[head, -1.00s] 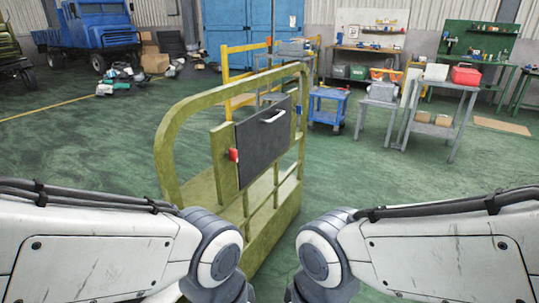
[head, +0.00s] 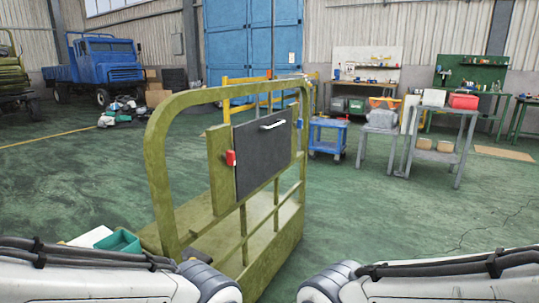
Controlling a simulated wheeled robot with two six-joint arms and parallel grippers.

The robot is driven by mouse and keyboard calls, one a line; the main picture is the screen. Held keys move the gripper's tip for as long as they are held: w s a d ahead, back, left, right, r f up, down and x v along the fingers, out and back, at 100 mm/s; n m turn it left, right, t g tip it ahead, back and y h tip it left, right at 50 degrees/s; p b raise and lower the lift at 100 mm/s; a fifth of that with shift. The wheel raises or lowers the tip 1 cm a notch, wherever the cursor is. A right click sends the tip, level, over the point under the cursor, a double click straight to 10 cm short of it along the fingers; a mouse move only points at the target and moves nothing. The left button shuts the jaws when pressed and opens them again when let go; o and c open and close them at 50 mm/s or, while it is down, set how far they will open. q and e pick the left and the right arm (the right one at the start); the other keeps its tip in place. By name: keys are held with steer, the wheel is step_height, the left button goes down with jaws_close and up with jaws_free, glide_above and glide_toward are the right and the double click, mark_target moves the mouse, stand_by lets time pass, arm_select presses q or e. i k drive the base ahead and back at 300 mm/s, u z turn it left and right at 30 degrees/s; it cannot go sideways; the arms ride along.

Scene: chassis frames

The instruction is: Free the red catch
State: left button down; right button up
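The red catch (head: 231,158) is a small red block at the left edge of a dark grey panel (head: 262,155). The panel has a light handle (head: 273,124) near its top and looks closed against the olive-green frame (head: 157,150). The frame stands upright on the floor in front of me, with rails and a flat base. My two arms come in low at the left and right of the head view. Both grippers are out of view, below the picture. Nothing of mine is seen touching the catch.
A teal bin (head: 120,241) and a white item lie at the frame's lower left. A blue cart (head: 328,138) and grey tables (head: 440,140) with a red box (head: 464,101) stand behind to the right. A blue truck (head: 100,68) is far left. Green floor right of the frame is clear.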

mark_target(230, 156)
steer(key=z, duration=0.35)
steer(key=k, duration=0.45)
steer(key=z, duration=1.15)
steer(key=i, duration=0.9)
steer(key=u, duration=1.05)
steer(key=i, duration=0.65)
steer(key=u, duration=0.7)
